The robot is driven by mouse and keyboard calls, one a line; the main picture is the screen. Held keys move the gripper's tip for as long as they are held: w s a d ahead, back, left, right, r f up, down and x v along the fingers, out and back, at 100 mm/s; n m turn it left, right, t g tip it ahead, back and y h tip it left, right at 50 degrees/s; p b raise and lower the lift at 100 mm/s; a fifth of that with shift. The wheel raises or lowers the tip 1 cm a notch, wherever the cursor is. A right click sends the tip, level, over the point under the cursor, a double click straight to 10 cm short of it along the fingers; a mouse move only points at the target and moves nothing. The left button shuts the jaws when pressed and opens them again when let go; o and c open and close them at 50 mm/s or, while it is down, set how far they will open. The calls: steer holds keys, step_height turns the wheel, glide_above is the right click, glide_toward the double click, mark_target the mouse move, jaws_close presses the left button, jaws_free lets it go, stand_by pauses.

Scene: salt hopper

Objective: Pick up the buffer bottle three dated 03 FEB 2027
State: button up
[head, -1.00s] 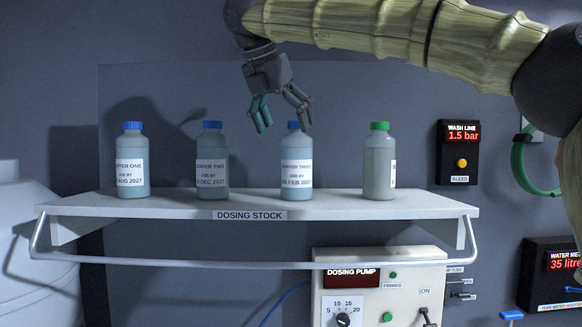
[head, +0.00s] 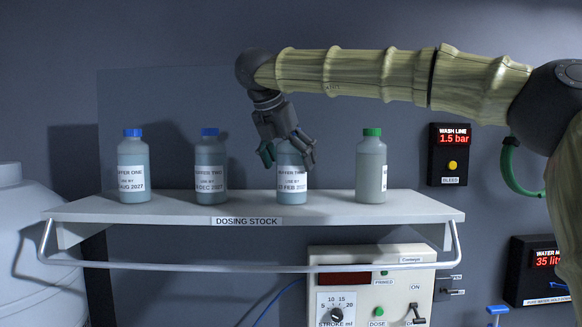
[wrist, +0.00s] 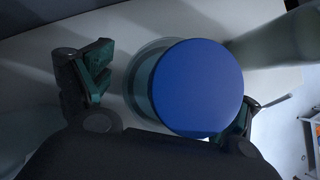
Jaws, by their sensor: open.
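The buffer three bottle (head: 291,181) stands upright on the shelf, third from the left. Its label shows "FEB 2027"; the day is hard to read. My gripper (head: 287,160) is at the bottle's top, open, its fingers hanging down on either side and hiding the cap in the head view. In the wrist view the bottle's blue cap (wrist: 198,88) lies between my two spread fingers, close to the right one and with a gap to the left one. Whether a finger touches the bottle I cannot tell.
The dosing stock shelf (head: 240,209) also holds buffer one (head: 133,170) and buffer two (head: 209,172) on the left, with blue caps, and a green-capped bottle (head: 371,172) close on the right. A rail (head: 250,267) runs along the front. The dosing pump (head: 375,285) is below.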

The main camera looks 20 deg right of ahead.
steer(key=shift+s+d+r, duration=0.1)
steer(key=shift+s+d, duration=0.05)
steer(key=shift+s, duration=0.1)
steer(key=shift+s+d+r, duration=0.1)
steer(key=shift+s+r, duration=0.05)
steer(key=shift+s, duration=0.1)
steer(key=c, duration=0.7)
steer(key=shift+w, duration=0.2)
steer(key=c, duration=0.7)
steer(key=shift+c, duration=0.6)
